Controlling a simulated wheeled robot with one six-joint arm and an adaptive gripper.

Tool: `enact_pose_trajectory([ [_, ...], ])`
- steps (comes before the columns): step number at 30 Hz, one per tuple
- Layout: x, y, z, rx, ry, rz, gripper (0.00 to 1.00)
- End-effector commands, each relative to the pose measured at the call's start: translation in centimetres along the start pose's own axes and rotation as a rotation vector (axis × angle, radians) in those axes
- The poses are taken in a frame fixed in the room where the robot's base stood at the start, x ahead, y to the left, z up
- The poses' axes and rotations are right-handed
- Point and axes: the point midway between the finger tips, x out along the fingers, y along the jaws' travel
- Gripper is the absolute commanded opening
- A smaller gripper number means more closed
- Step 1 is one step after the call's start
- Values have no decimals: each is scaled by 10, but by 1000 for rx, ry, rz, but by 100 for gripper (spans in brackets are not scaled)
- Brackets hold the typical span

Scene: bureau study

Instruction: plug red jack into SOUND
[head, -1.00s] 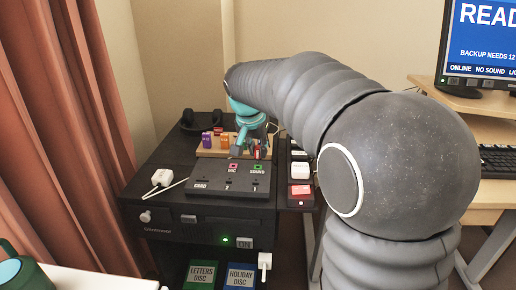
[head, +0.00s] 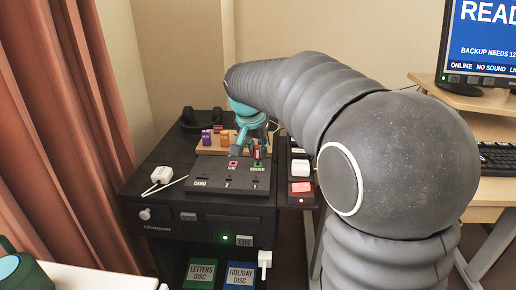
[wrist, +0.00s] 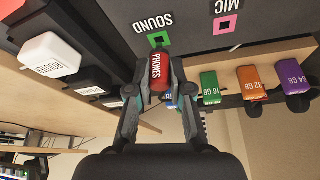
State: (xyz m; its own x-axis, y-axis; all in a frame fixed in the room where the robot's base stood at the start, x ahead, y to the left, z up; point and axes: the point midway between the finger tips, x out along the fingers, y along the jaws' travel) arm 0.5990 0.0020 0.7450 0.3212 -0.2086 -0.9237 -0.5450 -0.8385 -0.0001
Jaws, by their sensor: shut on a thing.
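The red jack (wrist: 159,71), labelled PHONES, is held between the two fingertips of my gripper (wrist: 158,82). It also shows small in the head view (head: 257,152). The SOUND socket (wrist: 159,40), a green-framed square on the dark panel, lies straight beyond the jack's far end in the wrist view. The jack's end is very close to it; I cannot tell whether it touches or enters. In the head view, my gripper (head: 250,148) is over the back of the panel, just behind the SOUND socket (head: 258,164). My fingers hide part of the jack.
The pink MIC socket (wrist: 226,24) is beside SOUND. Green, orange (wrist: 252,78) and purple sticks stand on a wooden rack nearby; a blue piece is partly hidden behind my finger. A white ROUTER plug (wrist: 50,54) is on the other side. A white adapter (head: 162,175) lies left.

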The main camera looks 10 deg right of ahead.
Motion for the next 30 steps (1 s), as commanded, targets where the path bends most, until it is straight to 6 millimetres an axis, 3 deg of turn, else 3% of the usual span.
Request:
enact_pose_trajectory([
  [30,6,0,2,0,0,0,4],
])
